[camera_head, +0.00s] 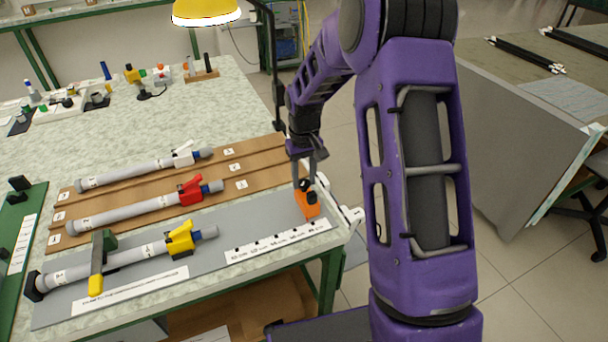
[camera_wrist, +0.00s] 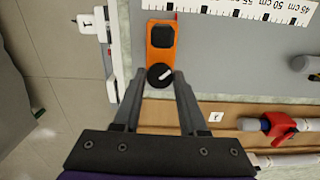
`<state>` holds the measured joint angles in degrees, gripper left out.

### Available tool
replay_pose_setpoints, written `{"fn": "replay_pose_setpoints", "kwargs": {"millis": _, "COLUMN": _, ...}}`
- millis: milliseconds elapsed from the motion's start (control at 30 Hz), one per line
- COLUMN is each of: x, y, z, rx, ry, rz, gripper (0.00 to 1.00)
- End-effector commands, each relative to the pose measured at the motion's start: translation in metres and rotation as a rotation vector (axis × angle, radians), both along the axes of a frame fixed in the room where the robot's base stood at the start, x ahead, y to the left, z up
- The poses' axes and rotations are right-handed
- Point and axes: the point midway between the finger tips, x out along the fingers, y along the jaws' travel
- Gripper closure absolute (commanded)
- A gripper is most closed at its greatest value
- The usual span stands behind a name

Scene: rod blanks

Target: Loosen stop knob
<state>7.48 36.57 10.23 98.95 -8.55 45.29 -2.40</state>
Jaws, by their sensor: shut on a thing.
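The stop is an orange block (camera_head: 308,205) at the right end of the grey board, beside the printed scale. Its black knob (camera_wrist: 160,76) with a white pointer line sits on the end nearest my gripper; a black square pad is on its other end. My gripper (camera_wrist: 159,84) reaches down over this end, its two fingers on either side of the knob and shut on it. In the head view my gripper (camera_head: 303,183) hides part of the knob.
A white scale strip (camera_head: 278,242) lies left of the stop. Grey rods with a yellow clamp (camera_head: 180,240), a red clamp (camera_head: 190,190) and a white clamp (camera_head: 184,155) lie to the left. White brackets (camera_head: 351,215) edge the bench at right.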

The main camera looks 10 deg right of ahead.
Motion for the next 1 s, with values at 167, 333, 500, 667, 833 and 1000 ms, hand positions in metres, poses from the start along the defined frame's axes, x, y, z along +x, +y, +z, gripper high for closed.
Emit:
{"fn": "replay_pose_setpoints", "kwargs": {"millis": 167, "x": 0.0008, "y": 0.0000, "z": 0.0026, "rx": 0.001, "ry": -0.003, "rz": 0.166, "gripper": 1.00}}
{"fn": "replay_pose_setpoints", "kwargs": {"millis": 333, "x": 0.0008, "y": -0.0001, "z": 0.0025, "rx": 0.001, "ry": -0.002, "rz": 0.328, "gripper": 1.00}}
{"fn": "replay_pose_setpoints", "kwargs": {"millis": 500, "x": 0.0009, "y": 0.0002, "z": 0.0028, "rx": 0.000, "ry": -0.003, "rz": 0.483, "gripper": 1.00}}
{"fn": "replay_pose_setpoints", "kwargs": {"millis": 667, "x": 0.0010, "y": 0.0000, "z": 0.0024, "rx": 0.000, "ry": -0.003, "rz": 0.609, "gripper": 1.00}}
{"fn": "replay_pose_setpoints", "kwargs": {"millis": 833, "x": 0.0011, "y": 0.0005, "z": 0.0021, "rx": 0.000, "ry": -0.004, "rz": 0.716, "gripper": 1.00}}
{"fn": "replay_pose_setpoints", "kwargs": {"millis": 1000, "x": 0.0013, "y": 0.0004, "z": 0.0019, "rx": -0.001, "ry": -0.004, "rz": 0.787, "gripper": 1.00}}
